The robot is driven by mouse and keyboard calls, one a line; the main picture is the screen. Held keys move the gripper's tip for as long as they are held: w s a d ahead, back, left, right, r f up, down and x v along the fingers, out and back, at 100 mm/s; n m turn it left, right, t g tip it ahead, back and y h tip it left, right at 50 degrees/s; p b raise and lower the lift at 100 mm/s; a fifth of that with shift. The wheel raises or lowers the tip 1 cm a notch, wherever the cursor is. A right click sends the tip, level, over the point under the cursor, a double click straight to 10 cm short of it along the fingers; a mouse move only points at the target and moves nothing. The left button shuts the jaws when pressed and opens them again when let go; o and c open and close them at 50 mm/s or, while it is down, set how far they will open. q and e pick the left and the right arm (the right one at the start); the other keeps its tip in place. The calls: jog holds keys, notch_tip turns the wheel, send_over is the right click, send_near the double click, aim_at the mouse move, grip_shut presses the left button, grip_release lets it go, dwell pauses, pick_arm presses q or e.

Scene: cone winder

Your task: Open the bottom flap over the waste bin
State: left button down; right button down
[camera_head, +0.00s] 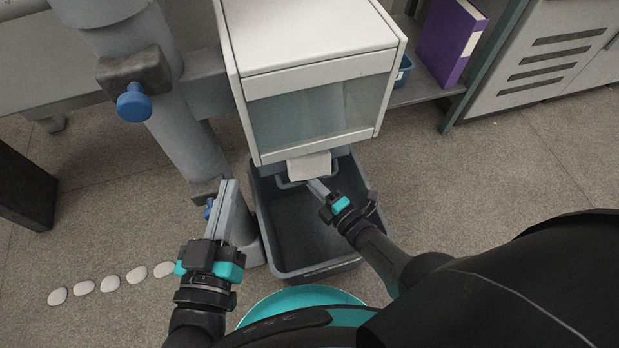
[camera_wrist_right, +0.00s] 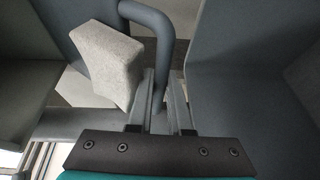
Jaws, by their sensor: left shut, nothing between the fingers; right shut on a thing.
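The white box (camera_head: 310,60) with a glass front stands over the open grey waste bin (camera_head: 290,225). A grey bent bar handle (camera_wrist_right: 165,25) shows under the box in the right wrist view. My right gripper (camera_head: 316,184) is under the box's front edge, above the bin; its fingers (camera_wrist_right: 166,85) are shut on the bar handle. A pale block (camera_head: 310,166) sits beside it at the box's lower edge and also shows in the wrist view (camera_wrist_right: 105,65). The bottom flap itself is not clearly visible. My left gripper (camera_head: 228,184) is shut and empty, left of the bin.
A grey column (camera_head: 180,120) with a blue knob (camera_head: 135,102) stands left of the box. A shelf with a purple binder (camera_head: 450,42) and a blue container (camera_head: 403,70) is behind at right. Several pale stones (camera_head: 110,284) lie on the floor at left.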

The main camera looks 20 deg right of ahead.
jog(key=shift+f, duration=0.1)
dwell(0.4)
jog(key=c, duration=0.8)
grip_release()
jog(key=shift+c, duration=0.2)
